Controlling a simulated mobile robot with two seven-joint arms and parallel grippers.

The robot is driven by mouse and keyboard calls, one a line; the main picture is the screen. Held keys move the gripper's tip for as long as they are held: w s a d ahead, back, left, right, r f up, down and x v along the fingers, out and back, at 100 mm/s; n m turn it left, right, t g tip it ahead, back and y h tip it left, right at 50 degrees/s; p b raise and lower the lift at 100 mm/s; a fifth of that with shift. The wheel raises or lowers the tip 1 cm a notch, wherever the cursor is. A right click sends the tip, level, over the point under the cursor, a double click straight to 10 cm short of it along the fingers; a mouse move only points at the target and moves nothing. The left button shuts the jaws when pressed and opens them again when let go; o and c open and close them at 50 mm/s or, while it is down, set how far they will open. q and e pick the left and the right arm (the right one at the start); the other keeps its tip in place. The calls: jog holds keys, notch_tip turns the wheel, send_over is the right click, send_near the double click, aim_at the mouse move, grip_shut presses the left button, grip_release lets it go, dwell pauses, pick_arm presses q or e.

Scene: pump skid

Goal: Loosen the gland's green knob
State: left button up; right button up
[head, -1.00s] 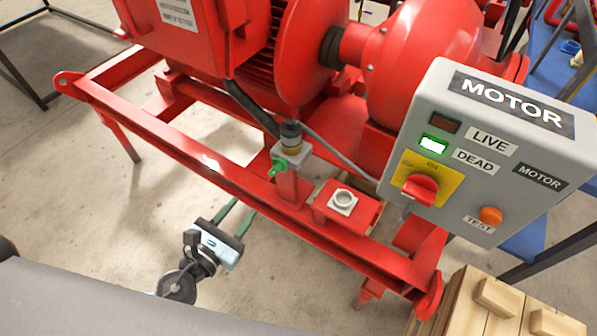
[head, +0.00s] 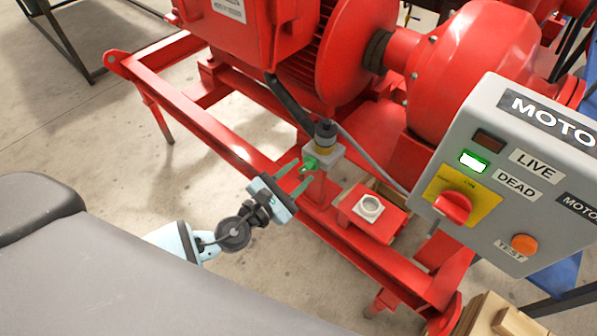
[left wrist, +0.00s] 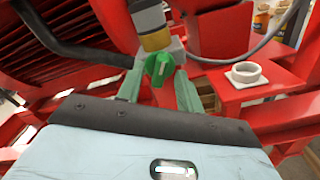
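The gland's green knob (head: 309,163) sits on the front of a small grey block (head: 327,154), below a yellow-and-dark collar (head: 325,133), on a red post of the skid. It also shows in the left wrist view (left wrist: 160,68). My left gripper (head: 301,176) is open. Its two green fingers reach toward the knob, one on each side of it. In the left wrist view the knob stands between the fingertips; I cannot tell whether they touch it. My right gripper is in neither view.
A red pedestal with a round grey socket (head: 370,207) stands just right of the gland. The grey motor control box (head: 510,180) is at the right, its green lamp lit beside DEAD. A black cable (head: 290,103) runs to the gland. The skid's red front rail (head: 215,130) passes beneath.

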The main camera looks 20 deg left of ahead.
pick_arm(q)
jog(key=shift+w+d, duration=0.15)
jog(key=shift+w, duration=0.2)
jog(key=shift+c, duration=0.5)
grip_shut()
